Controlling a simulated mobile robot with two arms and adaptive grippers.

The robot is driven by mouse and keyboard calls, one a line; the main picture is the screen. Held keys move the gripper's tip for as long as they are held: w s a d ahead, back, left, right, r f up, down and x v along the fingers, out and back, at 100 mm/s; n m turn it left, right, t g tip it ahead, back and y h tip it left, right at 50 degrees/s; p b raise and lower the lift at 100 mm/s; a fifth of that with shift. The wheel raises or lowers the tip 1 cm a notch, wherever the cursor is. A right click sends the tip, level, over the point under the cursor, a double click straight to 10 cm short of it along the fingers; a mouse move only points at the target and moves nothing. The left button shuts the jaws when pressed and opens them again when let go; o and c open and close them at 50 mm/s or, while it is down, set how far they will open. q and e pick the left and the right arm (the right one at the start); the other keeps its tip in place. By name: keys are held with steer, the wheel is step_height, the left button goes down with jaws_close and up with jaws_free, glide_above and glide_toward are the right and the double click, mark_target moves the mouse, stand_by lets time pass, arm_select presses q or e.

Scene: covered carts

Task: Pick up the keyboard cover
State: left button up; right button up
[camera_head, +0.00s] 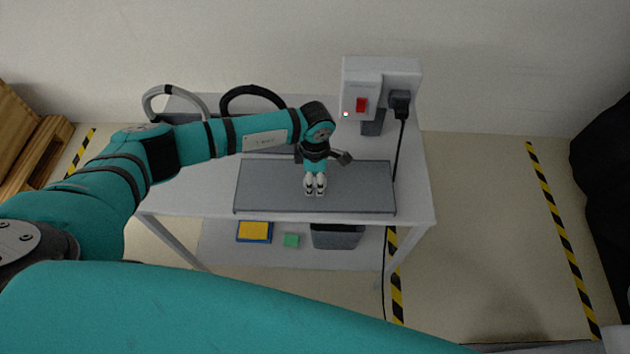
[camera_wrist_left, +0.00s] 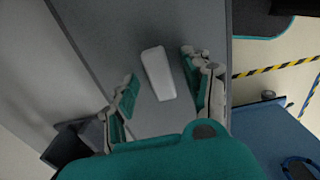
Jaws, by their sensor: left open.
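The keyboard cover (camera_head: 350,190) is a flat dark grey panel lying on the front part of the white cart top. A pale handle (camera_wrist_left: 158,73) stands out on its surface in the left wrist view. My left gripper (camera_head: 315,189) points down over the middle of the cover. In the left wrist view its fingers (camera_wrist_left: 163,82) are spread, one on each side of the handle. They look open, and I cannot tell whether they touch it. In the head view the gripper hides the handle. My right gripper is not in view.
A white box with a red switch (camera_head: 361,105) and a plugged black cable (camera_head: 400,140) stands at the cart's back right. The lower shelf holds a yellow-and-blue item (camera_head: 254,231), a green block (camera_head: 291,240) and a grey bin (camera_head: 337,237). Striped tape (camera_head: 563,240) marks open floor at right.

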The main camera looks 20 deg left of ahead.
arm_select(q)
jaws_close()
stand_by(0.3)
